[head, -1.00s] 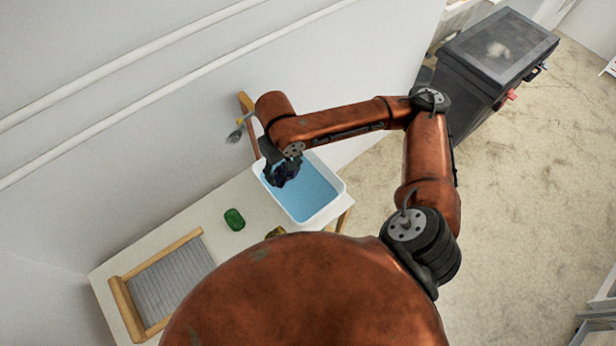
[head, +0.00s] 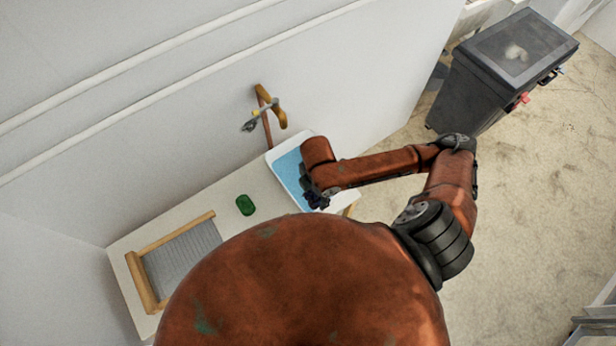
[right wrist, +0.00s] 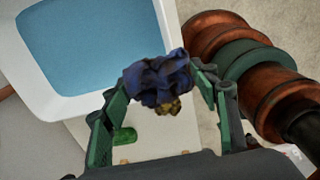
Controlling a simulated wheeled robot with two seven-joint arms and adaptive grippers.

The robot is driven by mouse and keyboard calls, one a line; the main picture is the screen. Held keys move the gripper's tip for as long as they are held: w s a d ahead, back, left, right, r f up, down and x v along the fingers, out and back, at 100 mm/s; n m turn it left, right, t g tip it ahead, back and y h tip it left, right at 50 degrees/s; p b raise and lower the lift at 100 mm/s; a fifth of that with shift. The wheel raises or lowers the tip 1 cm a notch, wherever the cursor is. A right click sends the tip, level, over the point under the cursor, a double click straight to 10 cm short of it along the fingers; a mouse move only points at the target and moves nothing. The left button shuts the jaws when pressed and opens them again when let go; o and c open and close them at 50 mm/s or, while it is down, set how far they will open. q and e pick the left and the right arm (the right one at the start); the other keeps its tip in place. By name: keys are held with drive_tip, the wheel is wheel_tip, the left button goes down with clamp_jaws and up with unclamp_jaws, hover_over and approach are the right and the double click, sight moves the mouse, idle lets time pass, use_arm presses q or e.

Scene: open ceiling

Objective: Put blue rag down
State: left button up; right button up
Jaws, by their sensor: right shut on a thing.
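The blue rag (right wrist: 158,78) is a dark, crumpled bundle between the fingers of my right gripper (right wrist: 162,90). In the head view the right gripper (head: 316,198) and the dark rag are at the near right edge of a white tub (head: 274,164) holding blue water. The forearm hides part of the tub. In the right wrist view the rag appears beside the tub's rim (right wrist: 120,102), over the pale tabletop; its exact height is unclear. My left gripper is not in view.
A green soap bar (head: 245,205) and a wood-framed washboard (head: 182,258) lie on the pale table (head: 222,212). A small brownish thing (right wrist: 170,107) shows just below the rag. A tap (head: 262,110) is by the wall. A dark bin (head: 490,80) stands on the floor.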

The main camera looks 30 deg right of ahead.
drive_tip(key=w+d+f, duration=0.1)
drive_tip(key=w+f, duration=0.1)
drive_tip(key=w, duration=0.1)
drive_tip(key=w+d+f, duration=0.1)
drive_tip(key=w+f, duration=0.2)
drive_tip(key=w, duration=0.1)
drive_tip(key=w+d+f, duration=0.2)
drive_tip(key=w+f, duration=0.1)
drive_tip(key=w, duration=0.1)
drive_tip(key=shift+w+f+b, duration=0.25)
drive_tip(key=shift+b, duration=0.05)
drive_tip(key=shift+w+d+f, duration=0.25)
drive_tip(key=shift+w+f, duration=0.25)
drive_tip(key=shift+f, duration=0.15)
wheel_tip(320, 180, down, 3)
drive_tip(key=shift+r, duration=0.1)
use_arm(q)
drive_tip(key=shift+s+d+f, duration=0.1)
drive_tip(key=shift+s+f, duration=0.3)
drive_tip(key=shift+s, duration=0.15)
use_arm(e)
drive_tip(key=shift+o, duration=1.4)
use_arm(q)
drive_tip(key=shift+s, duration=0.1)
use_arm(e)
drive_tip(key=o, duration=0.4)
drive_tip(key=shift+o, duration=0.2)
